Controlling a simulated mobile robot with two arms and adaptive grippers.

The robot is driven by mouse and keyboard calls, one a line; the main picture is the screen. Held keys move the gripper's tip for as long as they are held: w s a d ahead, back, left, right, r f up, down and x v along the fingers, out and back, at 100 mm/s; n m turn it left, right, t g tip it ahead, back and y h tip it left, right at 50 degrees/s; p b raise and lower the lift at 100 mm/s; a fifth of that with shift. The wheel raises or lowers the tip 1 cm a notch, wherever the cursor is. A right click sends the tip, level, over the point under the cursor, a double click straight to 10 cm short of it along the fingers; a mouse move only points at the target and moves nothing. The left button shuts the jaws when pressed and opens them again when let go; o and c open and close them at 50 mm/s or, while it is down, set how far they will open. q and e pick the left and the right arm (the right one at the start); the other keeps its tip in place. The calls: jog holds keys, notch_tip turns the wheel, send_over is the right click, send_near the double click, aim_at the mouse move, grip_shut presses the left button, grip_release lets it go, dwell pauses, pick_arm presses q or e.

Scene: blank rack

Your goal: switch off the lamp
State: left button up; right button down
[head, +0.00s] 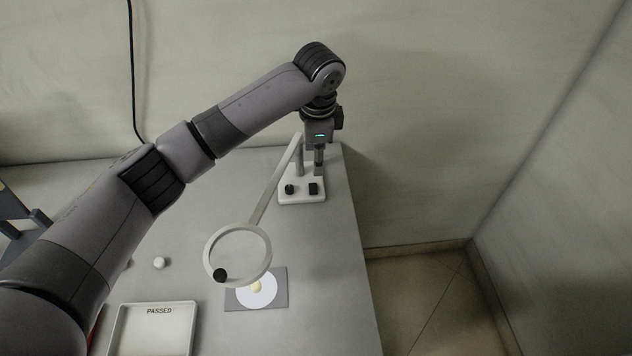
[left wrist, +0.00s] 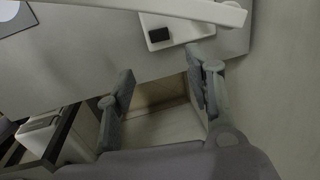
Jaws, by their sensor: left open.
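The lamp has a white base (head: 302,196) near the table's right edge, a pale slanting arm (head: 268,192) and a ring-shaped head (head: 211,250). A round black knob (head: 289,188) and a black rectangular switch (head: 313,188) sit on the base. The switch also shows in the left wrist view (left wrist: 159,34). I cannot tell whether the ring is lit. My left gripper (head: 319,172) points down just behind the switch, partly in front of the lamp's post. In the left wrist view its fingers (left wrist: 163,82) are apart with nothing between them. My right gripper is not in view.
Under the ring, a grey mat (head: 280,274) carries a white disc (head: 263,296) with a small yellowish item. A white tray marked PASSED (head: 153,308) is at front left, with a small white ball (head: 159,263) behind it. A wall stands behind the table (head: 328,290).

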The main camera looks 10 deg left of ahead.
aim_at(316, 187)
pick_arm(q)
jog(key=f, duration=0.4)
jog(key=w+f, duration=0.1)
jog(key=f, duration=0.3)
jog(key=w+f, duration=0.1)
jog(key=f, duration=0.3)
jog(key=shift+a+p, duration=0.2)
jog(key=shift+p, duration=0.1)
jog(key=shift+r, duration=0.1)
grip_shut()
jog(key=shift+w+g+b, duration=0.15)
jog(key=shift+g+b, duration=0.15)
jog(key=shift+g, duration=0.4)
grip_release()
